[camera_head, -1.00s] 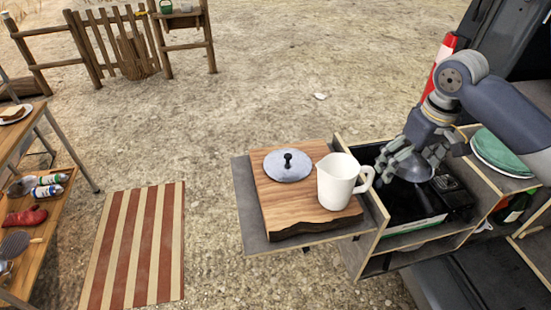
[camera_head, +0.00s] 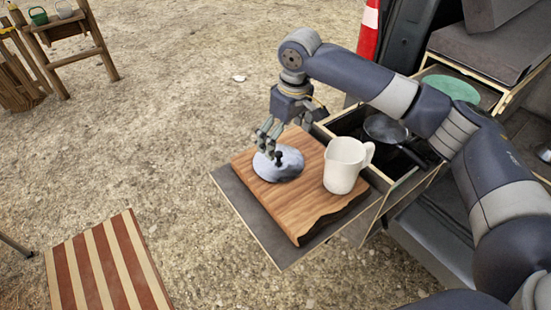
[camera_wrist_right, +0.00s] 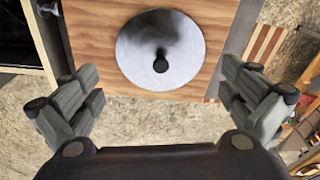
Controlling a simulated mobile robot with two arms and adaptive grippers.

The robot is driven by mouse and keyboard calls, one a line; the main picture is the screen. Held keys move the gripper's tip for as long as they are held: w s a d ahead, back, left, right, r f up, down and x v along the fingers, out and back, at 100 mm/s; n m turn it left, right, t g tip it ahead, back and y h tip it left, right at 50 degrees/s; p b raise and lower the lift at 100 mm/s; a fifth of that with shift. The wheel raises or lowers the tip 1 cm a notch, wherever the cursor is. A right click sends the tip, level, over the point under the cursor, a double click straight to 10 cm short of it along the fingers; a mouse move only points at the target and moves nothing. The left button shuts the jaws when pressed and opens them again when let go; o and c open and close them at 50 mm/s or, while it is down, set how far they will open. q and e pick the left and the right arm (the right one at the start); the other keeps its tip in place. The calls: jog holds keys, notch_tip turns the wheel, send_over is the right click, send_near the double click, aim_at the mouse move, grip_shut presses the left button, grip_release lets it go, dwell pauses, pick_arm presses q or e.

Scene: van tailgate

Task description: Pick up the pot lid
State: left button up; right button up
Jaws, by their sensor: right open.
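The pot lid (camera_head: 285,168) is a round grey disc with a black knob. It lies on a wooden board (camera_head: 300,205) at the van's pull-out shelf. My right gripper (camera_head: 270,138) is above the lid's far left edge in the head view, its fingers open and empty. In the right wrist view, the lid (camera_wrist_right: 160,45) and its knob show beyond and between the spread fingers of the right gripper (camera_wrist_right: 160,103). My left gripper is not in view.
A white pitcher (camera_head: 343,168) stands on the board to the right of the lid. A dark pan (camera_head: 385,129) sits in the drawer box behind it. A green plate (camera_head: 452,88) lies further right.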

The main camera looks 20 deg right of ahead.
aim_at(280, 155)
jog(key=shift+w+a+f, duration=0.1)
jog(key=shift+w+f, duration=0.05)
jog(key=shift+f, duration=0.3)
jog(key=shift+w+a+f, duration=0.1)
jog(key=shift+w+f, duration=0.05)
jog(key=shift+f, duration=0.25)
jog(key=f, duration=0.1)
jog(key=f+p, duration=0.2)
jog(key=f, duration=0.1)
jog(key=shift+w+a, duration=0.35)
jog(key=shift+w, duration=0.05)
jog(key=shift+f, duration=0.4)
jog(key=shift+d+f, duration=0.1)
jog(key=shift+f, duration=0.1)
jog(key=shift+w, duration=0.1)
jog(key=c, duration=2.2)
jog(key=shift+s, duration=0.2)
grip_shut()
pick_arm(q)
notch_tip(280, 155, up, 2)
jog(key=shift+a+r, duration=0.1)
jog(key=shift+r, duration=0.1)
pick_arm(e)
jog(key=shift+f, duration=0.1)
